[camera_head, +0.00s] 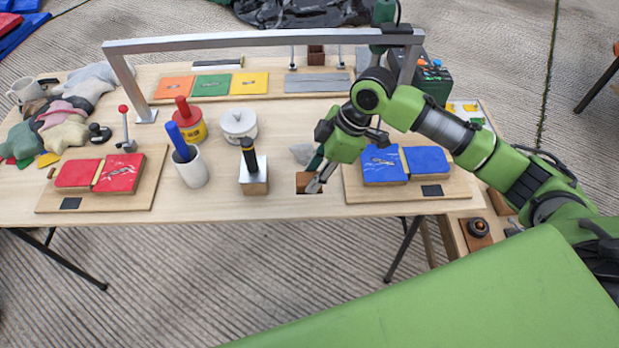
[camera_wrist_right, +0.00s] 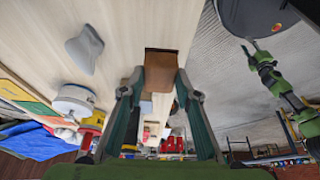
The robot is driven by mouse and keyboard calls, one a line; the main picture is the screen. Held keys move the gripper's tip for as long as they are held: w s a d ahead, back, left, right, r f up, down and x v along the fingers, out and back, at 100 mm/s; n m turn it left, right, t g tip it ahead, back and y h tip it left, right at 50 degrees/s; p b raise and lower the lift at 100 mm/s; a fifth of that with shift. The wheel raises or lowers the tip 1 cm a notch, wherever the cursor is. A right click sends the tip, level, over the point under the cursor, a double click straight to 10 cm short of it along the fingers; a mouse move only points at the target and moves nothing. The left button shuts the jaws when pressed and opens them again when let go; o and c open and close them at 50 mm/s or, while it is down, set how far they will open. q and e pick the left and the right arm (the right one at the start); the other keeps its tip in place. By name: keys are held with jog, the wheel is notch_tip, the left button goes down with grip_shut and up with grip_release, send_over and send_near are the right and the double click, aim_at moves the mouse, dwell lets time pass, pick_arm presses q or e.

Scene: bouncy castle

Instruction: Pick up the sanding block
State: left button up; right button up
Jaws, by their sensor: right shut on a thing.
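The sanding block (camera_head: 304,179) is a small brown block near the front edge of the wooden table, left of the blue pads. My right gripper (camera_head: 317,184) points down over it, and its fingers hide part of the block. In the right wrist view the brown block (camera_wrist_right: 161,62) sits between the two fingertips (camera_wrist_right: 161,84), and the fingers are shut on it. It appears at table level; I cannot tell any gap beneath it. My left gripper is not in view.
A grey lump (camera_head: 302,153) lies just behind the block. A black-handled tool on a wooden block (camera_head: 254,178) stands to its left, beside a white cup (camera_head: 190,168). Blue pads (camera_head: 384,165) on a board lie right. A grey metal frame (camera_head: 260,40) spans the table's back.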

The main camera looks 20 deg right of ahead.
jog(key=s+d+r, duration=0.4)
jog(key=s+r, duration=0.3)
jog(key=s, duration=0.4)
jog(key=shift+s+r+b, duration=0.3)
jog(key=shift+r+b, duration=0.1)
jog(key=shift+o, duration=0.8)
jog(key=shift+a, duration=0.1)
